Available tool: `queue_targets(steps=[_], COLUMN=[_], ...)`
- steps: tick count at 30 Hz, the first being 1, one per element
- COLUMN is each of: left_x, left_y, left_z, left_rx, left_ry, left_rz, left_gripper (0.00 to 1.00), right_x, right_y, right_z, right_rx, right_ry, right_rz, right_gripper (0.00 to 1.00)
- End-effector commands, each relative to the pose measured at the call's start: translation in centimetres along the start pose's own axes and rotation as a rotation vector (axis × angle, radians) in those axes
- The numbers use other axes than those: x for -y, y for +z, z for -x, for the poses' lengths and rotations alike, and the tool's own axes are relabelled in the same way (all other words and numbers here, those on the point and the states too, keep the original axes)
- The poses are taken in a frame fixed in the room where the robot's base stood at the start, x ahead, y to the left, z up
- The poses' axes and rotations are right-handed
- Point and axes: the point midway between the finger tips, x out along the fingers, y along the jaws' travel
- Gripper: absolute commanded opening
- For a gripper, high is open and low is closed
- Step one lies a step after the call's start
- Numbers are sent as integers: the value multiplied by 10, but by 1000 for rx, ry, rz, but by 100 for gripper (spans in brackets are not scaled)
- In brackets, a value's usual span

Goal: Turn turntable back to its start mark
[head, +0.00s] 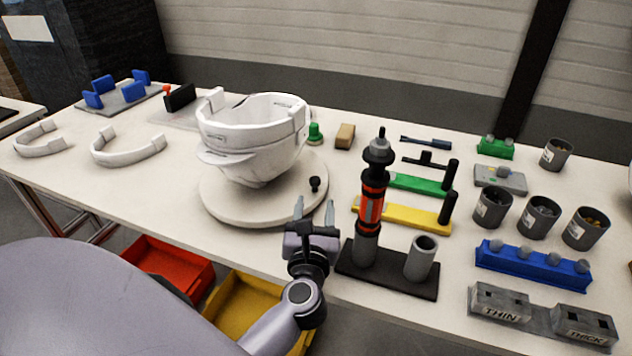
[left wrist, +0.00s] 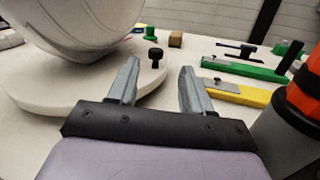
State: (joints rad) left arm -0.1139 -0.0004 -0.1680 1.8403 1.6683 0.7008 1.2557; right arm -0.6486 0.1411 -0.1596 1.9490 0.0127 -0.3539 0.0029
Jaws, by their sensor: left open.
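The turntable (head: 225,207) is a round off-white disc on the table, with a white helmet shell (head: 245,140) upside down on it. A small black knob (head: 315,184) stands on the disc near its right edge. My left gripper (head: 314,208) is open and empty at the disc's front right edge, short of the knob. In the left wrist view the knob (left wrist: 155,57) shows beyond and between the two fingers (left wrist: 158,85), apart from them. The turntable (left wrist: 40,95) and helmet shell (left wrist: 80,30) fill the left there. I cannot make out a start mark. My right gripper is not in view.
A red and black driver (head: 371,195) stands in a dark holder (head: 400,280) right of my left gripper. Yellow (head: 405,213) and green (head: 420,184) bars lie behind it. Grey cups (head: 492,207) stand at right. Red (head: 165,270) and yellow (head: 245,305) bins sit below the front edge.

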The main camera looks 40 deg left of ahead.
Motion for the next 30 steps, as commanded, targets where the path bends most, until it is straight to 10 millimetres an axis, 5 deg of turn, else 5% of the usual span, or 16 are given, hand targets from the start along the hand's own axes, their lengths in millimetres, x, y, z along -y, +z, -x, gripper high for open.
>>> queue_targets(steps=[7,18,30], left_x=[-2,-3,-3], left_y=[-6,-8,-10], left_z=[-15,-65,-76], left_rx=[-48,-46,-48], left_ry=[33,31,31], left_rz=[129,125,124], left_gripper=[50,50,50], right_x=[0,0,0], right_y=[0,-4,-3], right_z=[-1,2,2], right_rx=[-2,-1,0], right_ry=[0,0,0], right_rz=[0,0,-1], right_gripper=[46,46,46])
